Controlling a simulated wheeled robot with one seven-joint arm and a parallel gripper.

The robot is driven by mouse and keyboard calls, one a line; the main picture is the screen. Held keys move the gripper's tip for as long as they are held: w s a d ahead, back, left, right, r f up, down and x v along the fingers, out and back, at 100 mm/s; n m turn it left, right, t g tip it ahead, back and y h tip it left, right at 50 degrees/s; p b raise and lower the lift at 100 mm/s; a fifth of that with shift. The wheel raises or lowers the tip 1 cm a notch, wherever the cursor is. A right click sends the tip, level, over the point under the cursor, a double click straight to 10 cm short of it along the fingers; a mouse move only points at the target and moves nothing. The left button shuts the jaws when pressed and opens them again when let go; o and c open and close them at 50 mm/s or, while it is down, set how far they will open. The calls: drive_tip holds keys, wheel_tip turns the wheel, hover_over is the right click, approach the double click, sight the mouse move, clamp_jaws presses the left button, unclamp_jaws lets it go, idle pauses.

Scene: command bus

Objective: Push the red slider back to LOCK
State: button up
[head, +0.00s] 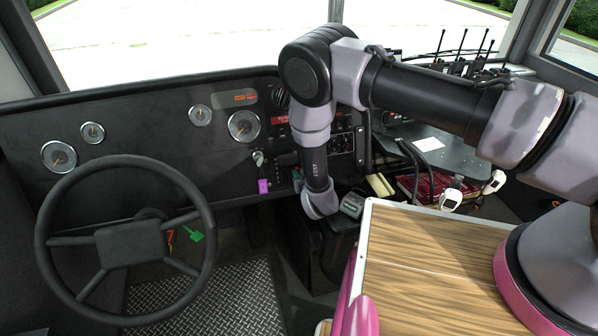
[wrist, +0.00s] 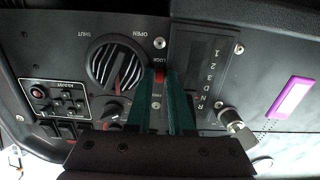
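The red slider (wrist: 159,76) shows on the black dash panel in the wrist view, which sees the panel upside down. It is just below the printed word LOCK in that picture, with the FREE label farther down, toward my gripper. My gripper (wrist: 160,82) has two teal fingers that stand apart, with the slider in the gap between their tips. I cannot tell whether either finger touches it. In the head view my gripper is at the lower dash, mostly hidden by my own wrist, and the slider cannot be made out.
A round OPEN/SHUT knob (wrist: 117,65) is close left of the fingers, and a gear selector plate (wrist: 203,70) close right. A key (wrist: 232,118) with a purple tag (wrist: 291,98) hangs farther right. The steering wheel (head: 126,243) is left in the head view.

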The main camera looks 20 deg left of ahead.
drive_tip(key=shift+o, duration=1.3)
drive_tip(key=v, duration=1.1)
drive_tip(key=shift+f, duration=0.1)
